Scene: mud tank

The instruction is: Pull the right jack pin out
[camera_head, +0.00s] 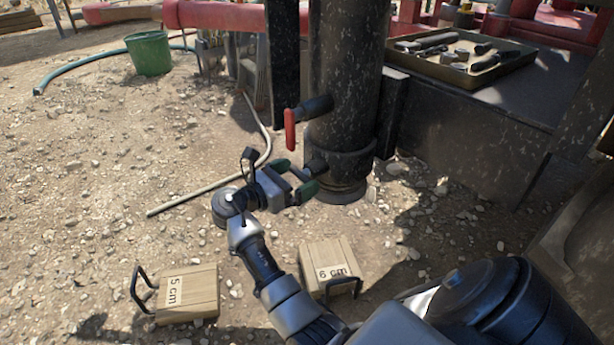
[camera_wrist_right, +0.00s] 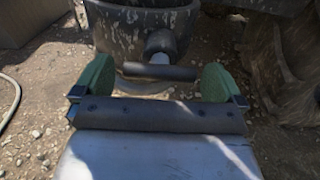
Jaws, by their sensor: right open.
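The jack pin has a dark crossbar handle (camera_wrist_right: 158,72) and a short shiny shank that runs into a round boss (camera_wrist_right: 160,43) low on the jack's thick black cylinder (camera_head: 346,70). In the head view this boss (camera_head: 316,166) is on the cylinder's front left side. My right gripper (camera_head: 295,177) is at the pin, its two green pads apart. In the right wrist view the gripper (camera_wrist_right: 157,82) has one pad at each side of the crossbar, which lies between them. I cannot tell whether a pad touches it. My left gripper is not in view.
A red-handled valve (camera_head: 290,130) sticks out above the boss. Wooden blocks marked 5 cm (camera_head: 188,293) and 6 cm (camera_head: 328,259) lie on the gravel. A tool tray (camera_head: 462,78) is at the right. A green bucket (camera_head: 149,53) and hose (camera_head: 72,70) are far left.

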